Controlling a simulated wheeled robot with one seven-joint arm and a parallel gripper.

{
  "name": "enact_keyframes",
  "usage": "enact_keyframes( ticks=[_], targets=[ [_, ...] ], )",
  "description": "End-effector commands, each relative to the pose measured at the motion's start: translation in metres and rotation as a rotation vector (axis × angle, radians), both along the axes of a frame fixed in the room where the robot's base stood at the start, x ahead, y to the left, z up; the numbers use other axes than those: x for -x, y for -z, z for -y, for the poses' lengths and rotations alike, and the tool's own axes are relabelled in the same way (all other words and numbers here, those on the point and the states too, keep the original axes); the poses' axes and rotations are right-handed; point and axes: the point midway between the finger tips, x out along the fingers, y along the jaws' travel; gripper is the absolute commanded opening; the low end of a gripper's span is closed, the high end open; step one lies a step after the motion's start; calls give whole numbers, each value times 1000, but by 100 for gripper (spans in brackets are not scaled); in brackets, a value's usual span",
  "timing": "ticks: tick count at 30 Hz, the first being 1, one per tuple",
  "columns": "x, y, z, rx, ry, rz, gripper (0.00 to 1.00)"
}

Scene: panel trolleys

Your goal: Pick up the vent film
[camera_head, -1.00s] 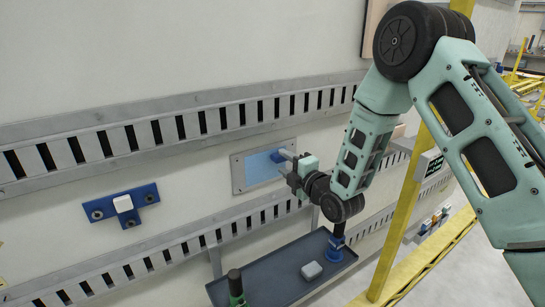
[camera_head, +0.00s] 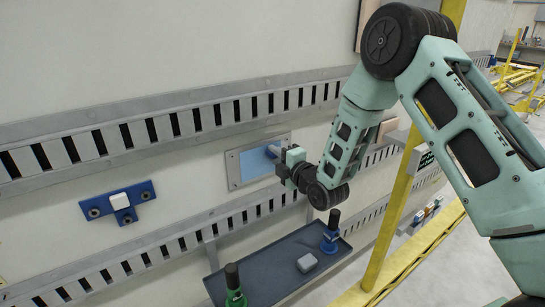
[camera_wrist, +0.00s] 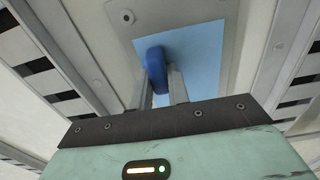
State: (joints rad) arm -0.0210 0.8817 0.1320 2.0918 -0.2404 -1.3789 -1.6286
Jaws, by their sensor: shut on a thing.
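The vent film (camera_head: 252,165) is a light blue sheet on a grey framed plate on the wall, with a darker blue tab (camera_head: 273,151) near its upper right. In the wrist view the film (camera_wrist: 204,58) lies flat against the plate. Its tab (camera_wrist: 156,68) stands out between my two fingers. My gripper (camera_wrist: 162,86) is shut on this tab. In the head view my gripper (camera_head: 276,160) is up against the film's right side, and its fingertips are partly hidden.
Slotted rails (camera_head: 180,124) run above and below the plate. A blue bracket with a white block (camera_head: 119,201) is on the wall at left. A dark tray (camera_head: 268,287) below holds a grey block and upright tools. A yellow post (camera_head: 395,210) stands right.

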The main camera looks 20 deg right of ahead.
Motion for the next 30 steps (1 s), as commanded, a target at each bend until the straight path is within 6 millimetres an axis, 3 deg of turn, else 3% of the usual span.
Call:
enact_keyframes(
  ticks=[7, 22, 30],
  targets=[
    [4, -6, 1, 1, -1, 3, 0],
    [4, -69, 1, 0, 0, 6, 0],
    [64, -65, 21, 0, 1, 2, 0]
  ],
)
